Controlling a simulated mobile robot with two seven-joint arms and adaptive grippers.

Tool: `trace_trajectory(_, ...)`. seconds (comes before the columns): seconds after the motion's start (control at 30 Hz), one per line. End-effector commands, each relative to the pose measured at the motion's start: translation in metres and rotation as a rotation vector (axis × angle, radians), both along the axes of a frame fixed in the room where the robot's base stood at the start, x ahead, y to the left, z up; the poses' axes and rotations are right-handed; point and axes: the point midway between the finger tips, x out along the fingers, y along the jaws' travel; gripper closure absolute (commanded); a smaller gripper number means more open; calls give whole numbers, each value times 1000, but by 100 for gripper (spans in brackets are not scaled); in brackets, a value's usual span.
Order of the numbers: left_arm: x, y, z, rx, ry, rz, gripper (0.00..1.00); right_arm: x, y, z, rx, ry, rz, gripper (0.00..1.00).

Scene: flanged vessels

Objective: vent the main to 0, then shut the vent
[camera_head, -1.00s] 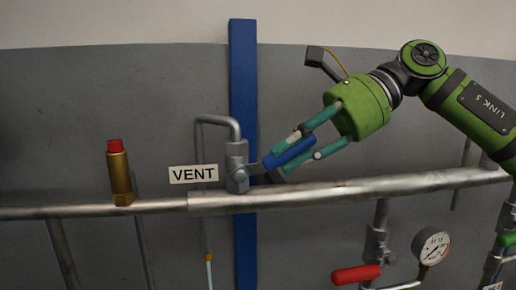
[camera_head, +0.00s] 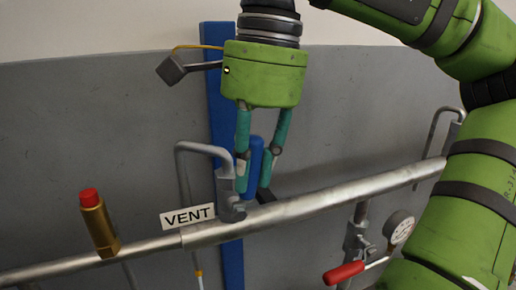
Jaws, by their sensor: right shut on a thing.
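The vent valve (camera_head: 226,190) is a grey body on the main pipe (camera_head: 310,203), beside the VENT label (camera_head: 187,216). Its blue handle (camera_head: 255,155) stands upright, roughly across the pipe. My right gripper (camera_head: 254,175) comes down from above and is shut on the blue handle, one teal finger on each side. The fingers partly cover the handle and valve. The pressure gauge (camera_head: 400,228) at the lower right is seen at a slant, and its needle cannot be read. My left gripper is out of view.
A brass fitting with a red cap (camera_head: 98,222) stands on the pipe at the left. A red-handled valve (camera_head: 344,273) hangs below the pipe near the gauge. A blue post (camera_head: 232,265) runs behind the vent. My right arm covers the right side.

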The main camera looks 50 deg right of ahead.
Motion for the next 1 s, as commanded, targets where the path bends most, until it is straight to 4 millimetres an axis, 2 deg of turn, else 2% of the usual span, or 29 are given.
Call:
trace_trajectory(0.3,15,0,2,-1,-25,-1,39,3,3,1,-113,64,-1,100)
trace_trajectory(0.87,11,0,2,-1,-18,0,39,2,3,1,-137,80,0,100)
trace_trajectory(0.9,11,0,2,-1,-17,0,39,2,3,1,-137,80,0,70)
trace_trajectory(0.93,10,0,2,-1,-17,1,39,2,3,1,-136,81,0,58)
trace_trajectory(0.97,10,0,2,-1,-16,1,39,2,4,1,-136,81,0,54)
trace_trajectory(1.0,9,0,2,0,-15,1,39,2,4,1,-136,81,0,54)
